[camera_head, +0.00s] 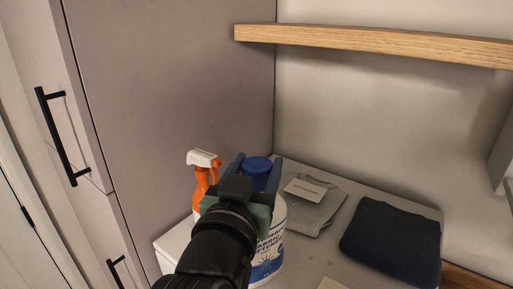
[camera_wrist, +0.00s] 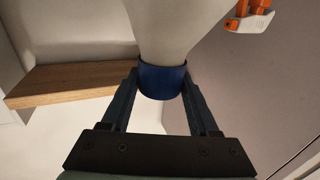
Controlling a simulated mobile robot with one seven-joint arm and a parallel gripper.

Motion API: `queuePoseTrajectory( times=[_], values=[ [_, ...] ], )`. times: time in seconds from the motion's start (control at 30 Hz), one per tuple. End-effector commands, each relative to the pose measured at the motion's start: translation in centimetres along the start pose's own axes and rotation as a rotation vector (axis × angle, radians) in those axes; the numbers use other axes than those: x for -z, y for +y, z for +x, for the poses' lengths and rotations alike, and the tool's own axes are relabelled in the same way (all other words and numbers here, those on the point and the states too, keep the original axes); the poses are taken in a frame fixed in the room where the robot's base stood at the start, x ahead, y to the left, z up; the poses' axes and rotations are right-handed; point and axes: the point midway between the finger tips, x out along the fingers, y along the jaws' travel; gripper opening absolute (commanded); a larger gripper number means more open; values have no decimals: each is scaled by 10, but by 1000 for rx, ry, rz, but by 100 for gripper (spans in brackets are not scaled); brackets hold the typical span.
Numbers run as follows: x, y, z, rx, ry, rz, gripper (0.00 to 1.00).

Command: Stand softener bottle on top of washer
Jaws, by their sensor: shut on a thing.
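The softener bottle (camera_head: 270,252) is white with a blue cap (camera_head: 257,165) and a blue-printed label; my arm covers much of it in the head view. My gripper (camera_head: 256,168) is shut on the blue cap from above, one finger on each side. In the wrist view, my gripper (camera_wrist: 161,78) has the cap (camera_wrist: 162,84) between its fingers, and the pale bottle body (camera_wrist: 176,32) extends away beyond it. The bottle looks about upright over a white top (camera_head: 304,260), which may be the washer.
An orange spray bottle (camera_head: 201,188) with a white head stands just left of the softener. A grey folded cloth (camera_head: 322,215) with a card and a dark navy folded cloth (camera_head: 392,241) lie to the right. A wooden shelf (camera_head: 380,44) hangs above; a tall cabinet (camera_head: 170,90) borders the left.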

Motion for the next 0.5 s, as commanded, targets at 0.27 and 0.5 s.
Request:
queuePoseTrajectory(
  times=[0.27, 0.5],
  values=[
    [-14, 0, -1, 1, 13, 3, 0],
    [-14, 0, -1, 1, 14, 3, 0]
  ],
)
